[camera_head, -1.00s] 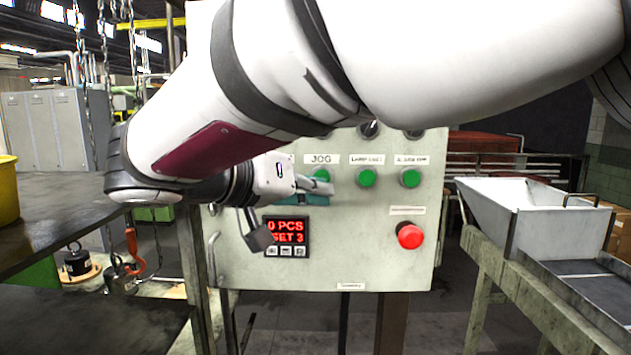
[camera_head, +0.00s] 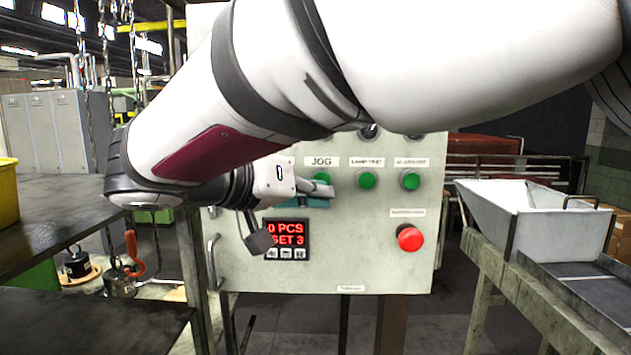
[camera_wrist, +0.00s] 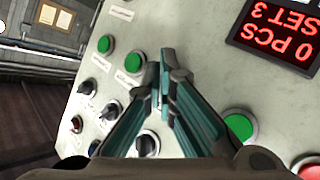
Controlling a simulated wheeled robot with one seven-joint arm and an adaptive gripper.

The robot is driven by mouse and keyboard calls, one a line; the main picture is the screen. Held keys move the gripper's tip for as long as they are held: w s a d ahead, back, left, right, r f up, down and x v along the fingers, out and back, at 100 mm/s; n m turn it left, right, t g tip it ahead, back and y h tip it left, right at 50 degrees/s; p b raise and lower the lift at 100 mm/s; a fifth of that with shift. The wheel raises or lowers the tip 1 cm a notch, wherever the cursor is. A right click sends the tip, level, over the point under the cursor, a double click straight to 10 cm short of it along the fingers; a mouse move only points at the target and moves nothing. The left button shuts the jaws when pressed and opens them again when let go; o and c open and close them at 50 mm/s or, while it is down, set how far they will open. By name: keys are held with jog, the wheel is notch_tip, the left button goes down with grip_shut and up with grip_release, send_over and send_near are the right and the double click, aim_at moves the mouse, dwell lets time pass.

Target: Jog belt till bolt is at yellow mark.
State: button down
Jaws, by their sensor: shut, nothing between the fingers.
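The control panel (camera_head: 345,265) stands in front of me. The green JOG button (camera_head: 322,177) sits under its JOG label (camera_head: 321,161), its lower part covered by my fingers. My gripper (camera_head: 328,190) is shut and empty, its tips at the JOG button's lower edge in the head view. Whether they touch it I cannot tell. In the wrist view my gripper (camera_wrist: 165,70) points at the panel and its fingers hide the JOG button. The display (camera_head: 286,238) reads "0 PCS" and "SET 3".
Green buttons for lamp test (camera_head: 367,179) and another function (camera_head: 410,180) lie right of JOG. A red button (camera_head: 410,238) is lower right. Several dark knobs (camera_wrist: 147,143) sit above. A metal hopper (camera_head: 530,215) stands right; a dark table (camera_head: 80,220) stands left.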

jog(key=shift+w, duration=0.15)
jog(key=shift+w, duration=0.3)
